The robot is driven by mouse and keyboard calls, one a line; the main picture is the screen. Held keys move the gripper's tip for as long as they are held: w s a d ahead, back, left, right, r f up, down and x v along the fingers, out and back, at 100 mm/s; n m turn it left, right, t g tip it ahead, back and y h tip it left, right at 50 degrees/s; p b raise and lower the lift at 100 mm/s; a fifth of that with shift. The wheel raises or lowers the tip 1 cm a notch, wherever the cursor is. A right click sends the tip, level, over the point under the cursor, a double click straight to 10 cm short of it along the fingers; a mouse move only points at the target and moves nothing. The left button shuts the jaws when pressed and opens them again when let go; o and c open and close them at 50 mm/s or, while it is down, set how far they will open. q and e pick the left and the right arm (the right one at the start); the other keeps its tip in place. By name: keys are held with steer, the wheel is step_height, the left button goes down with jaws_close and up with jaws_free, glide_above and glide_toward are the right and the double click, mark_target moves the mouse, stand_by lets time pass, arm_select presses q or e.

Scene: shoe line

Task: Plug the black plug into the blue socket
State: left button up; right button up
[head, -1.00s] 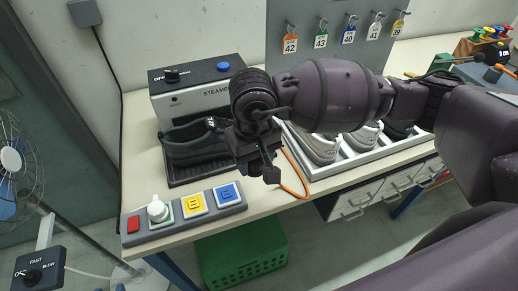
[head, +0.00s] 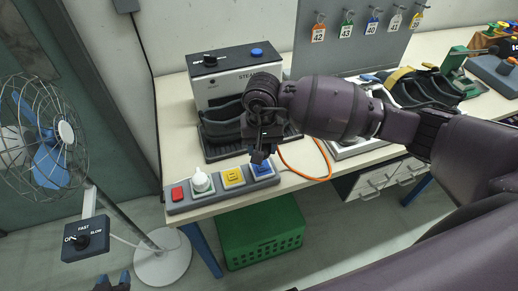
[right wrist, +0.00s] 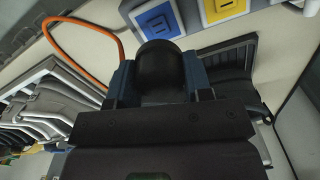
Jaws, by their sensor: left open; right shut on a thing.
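The black plug (head: 258,155) hangs from my right gripper, just above the blue socket (head: 266,172) at the right end of the grey socket strip. In the right wrist view the black plug (right wrist: 160,66) sits between the blue fingers of my right gripper (right wrist: 160,82), which is shut on it. The blue socket (right wrist: 157,19) shows just beyond the plug there. I cannot tell whether plug and socket touch. An orange cord (head: 318,178) runs off to the right. My left gripper (head: 113,280) is open and empty at the bottom left, low and away from the table.
The strip (head: 212,203) also has a red switch (head: 177,194), a white plug (head: 201,181) and a yellow socket (head: 233,177). The steamer (head: 222,76) and a dark shoe stand behind. A fan (head: 45,140) is at left; a green crate (head: 262,237) lies below.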

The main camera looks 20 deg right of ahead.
mark_target(261, 168)
steer(key=shift+w+d+f+b, duration=0.1)
steer(key=shift+f+b, duration=0.2)
steer(key=shift+f, duration=0.3)
steer(key=shift+f+b, duration=0.7)
steer(key=shift+f, duration=1.5)
steer(key=shift+b, duration=0.3)
steer(key=shift+b, duration=0.4)
stand_by(0.4)
